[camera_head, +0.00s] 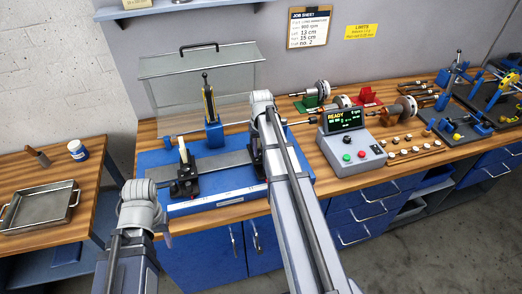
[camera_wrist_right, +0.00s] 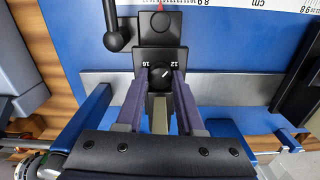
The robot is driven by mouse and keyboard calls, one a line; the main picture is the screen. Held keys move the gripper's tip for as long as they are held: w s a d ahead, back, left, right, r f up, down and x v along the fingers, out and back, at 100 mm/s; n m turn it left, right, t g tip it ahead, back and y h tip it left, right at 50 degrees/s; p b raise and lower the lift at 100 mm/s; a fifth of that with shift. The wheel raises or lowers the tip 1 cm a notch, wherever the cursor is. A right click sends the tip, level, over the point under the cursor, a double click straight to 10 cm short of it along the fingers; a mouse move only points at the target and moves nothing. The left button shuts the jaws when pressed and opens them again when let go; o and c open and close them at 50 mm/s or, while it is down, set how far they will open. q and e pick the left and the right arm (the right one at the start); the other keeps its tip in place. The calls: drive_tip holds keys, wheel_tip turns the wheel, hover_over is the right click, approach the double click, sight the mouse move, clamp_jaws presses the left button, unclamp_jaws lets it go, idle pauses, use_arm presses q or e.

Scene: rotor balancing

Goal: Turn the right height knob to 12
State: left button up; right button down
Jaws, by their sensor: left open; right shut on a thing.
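The right height knob (camera_wrist_right: 158,78) is a small dark dial with a white pointer mark, on a black plate marked 16 at left and 12 at right. Its mark leans up and right, towards the 12. My right gripper (camera_wrist_right: 161,88) is shut on the knob, one finger on each side. In the head view my right arm hides the knob and most of the right stand. My left gripper (camera_head: 140,205) is at the front left of the blue balancing base (camera_head: 235,207); its fingers are mostly hidden there.
The left stand (camera_head: 184,187) is on the base near my left arm. A control box (camera_head: 352,152) reading READY stands to the right. A metal tray (camera_head: 40,208) is on the left table. The job sheet (camera_head: 309,30) lists 13 cm and 15 cm.

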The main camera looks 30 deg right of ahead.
sight(261, 152)
drive_tip(key=shift+m, duration=2.1)
drive_tip(key=c, duration=0.5)
unclamp_jaws()
drive_tip(key=shift+r, duration=0.15)
wheel_tip(261, 152, up, 8)
drive_tip(key=p, duration=0.8)
drive_tip(key=shift+f, duration=0.2)
drive_tip(key=shift+f, duration=0.1)
